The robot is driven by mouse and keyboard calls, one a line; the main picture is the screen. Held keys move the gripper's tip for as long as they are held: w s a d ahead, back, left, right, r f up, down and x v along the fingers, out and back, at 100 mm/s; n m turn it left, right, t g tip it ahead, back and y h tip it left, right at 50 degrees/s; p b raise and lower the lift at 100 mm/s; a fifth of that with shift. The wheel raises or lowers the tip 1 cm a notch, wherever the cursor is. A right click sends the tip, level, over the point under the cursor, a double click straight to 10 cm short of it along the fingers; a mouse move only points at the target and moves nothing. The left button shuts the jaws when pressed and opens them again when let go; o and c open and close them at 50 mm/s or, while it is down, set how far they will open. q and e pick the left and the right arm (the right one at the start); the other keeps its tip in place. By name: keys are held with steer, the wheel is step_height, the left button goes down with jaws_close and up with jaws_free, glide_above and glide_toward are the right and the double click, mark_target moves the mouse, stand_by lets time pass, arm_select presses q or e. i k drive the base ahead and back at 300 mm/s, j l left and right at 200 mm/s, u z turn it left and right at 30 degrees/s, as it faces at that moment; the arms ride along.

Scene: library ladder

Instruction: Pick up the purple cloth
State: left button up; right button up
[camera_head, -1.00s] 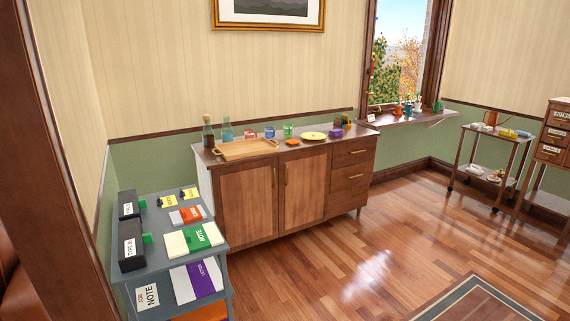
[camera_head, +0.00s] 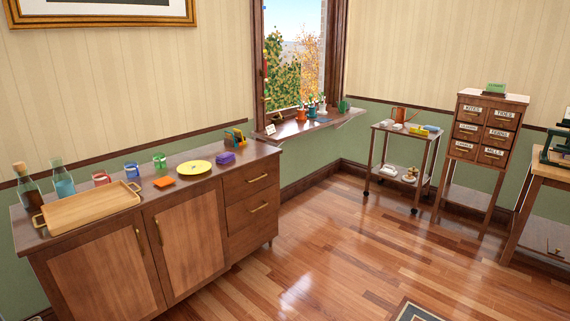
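A small folded purple cloth (camera_head: 224,158) lies on top of the wooden sideboard (camera_head: 140,203), near its right end. It sits just right of a yellow plate (camera_head: 195,168) and in front of a small rack with colourful items (camera_head: 235,138). An orange folded cloth or block (camera_head: 164,181) lies left of the plate. Neither of my grippers is in view.
A wooden tray (camera_head: 88,208), two bottles and several coloured cups stand on the sideboard's left part. A window sill (camera_head: 308,126) with pots is beyond its right end. A cart (camera_head: 403,160) and a drawer cabinet (camera_head: 483,134) stand at right. The wooden floor (camera_head: 310,235) in front is clear.

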mark_target(223, 158)
steer(key=i+u, duration=0.3)
steer(key=i, duration=0.25)
steer(key=i+u, duration=0.3)
steer(key=i, duration=0.25)
steer(key=i+l+u, duration=0.3)
steer(key=i, duration=0.25)
